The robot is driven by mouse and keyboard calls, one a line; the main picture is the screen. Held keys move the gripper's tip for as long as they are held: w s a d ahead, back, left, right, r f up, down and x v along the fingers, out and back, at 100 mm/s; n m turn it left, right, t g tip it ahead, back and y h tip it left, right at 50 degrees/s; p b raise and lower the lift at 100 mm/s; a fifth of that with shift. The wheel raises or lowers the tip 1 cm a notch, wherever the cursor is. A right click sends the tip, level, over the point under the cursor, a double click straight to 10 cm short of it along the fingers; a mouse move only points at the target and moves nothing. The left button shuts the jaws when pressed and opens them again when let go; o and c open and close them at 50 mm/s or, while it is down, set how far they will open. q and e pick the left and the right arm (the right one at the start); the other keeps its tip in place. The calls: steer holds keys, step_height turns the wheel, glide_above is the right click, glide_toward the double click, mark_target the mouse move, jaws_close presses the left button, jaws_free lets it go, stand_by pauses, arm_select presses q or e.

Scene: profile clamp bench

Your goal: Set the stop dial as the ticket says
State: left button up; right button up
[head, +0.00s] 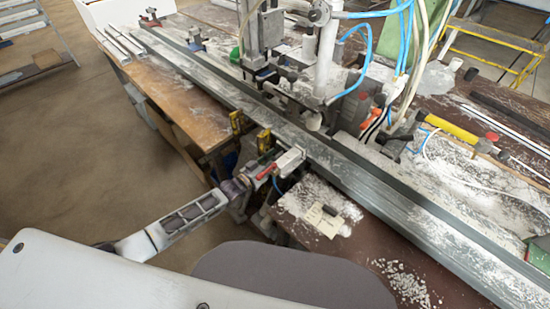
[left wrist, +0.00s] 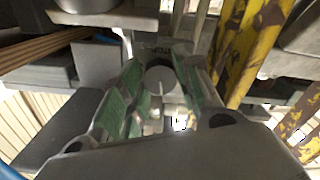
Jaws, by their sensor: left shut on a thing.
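My left gripper (head: 248,178) reaches the front edge of the bench from the left in the head view. In the left wrist view, its green-padded fingers (left wrist: 159,92) stand on both sides of a round grey dial (left wrist: 160,79) and are shut on it. A pale line marks the dial's face, and small dark lettering above it is too small to read. In the head view the dial is hidden at the gripper. A cream card (head: 316,222), perhaps the ticket, lies on the bench with a small dark block (head: 329,210) on it; its writing is unreadable. My right gripper is not seen.
A long grey profile rail (head: 385,195) runs diagonally across the bench. A red lever (head: 266,172) and yellow parts (head: 264,140) are close to my left gripper. Machinery with blue hoses (head: 366,40) stands behind. Pale chips (head: 405,282) lie at the front right.

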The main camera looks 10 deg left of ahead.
arm_select(q)
steer(key=shift+s+f+m, duration=0.1)
steer(key=shift+f+m, duration=0.05)
steer(key=shift+m, duration=3.85)
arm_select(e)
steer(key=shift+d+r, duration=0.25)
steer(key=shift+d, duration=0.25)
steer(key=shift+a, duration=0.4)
arm_select(q)
steer(key=o, duration=1)
steer(key=shift+c, duration=0.2)
steer(key=shift+o, duration=0.4)
steer(key=shift+a+r, duration=0.1)
steer(key=shift+r, duration=0.1)
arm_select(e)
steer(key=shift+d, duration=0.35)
arm_select(q)
steer(key=shift+r, duration=0.1)
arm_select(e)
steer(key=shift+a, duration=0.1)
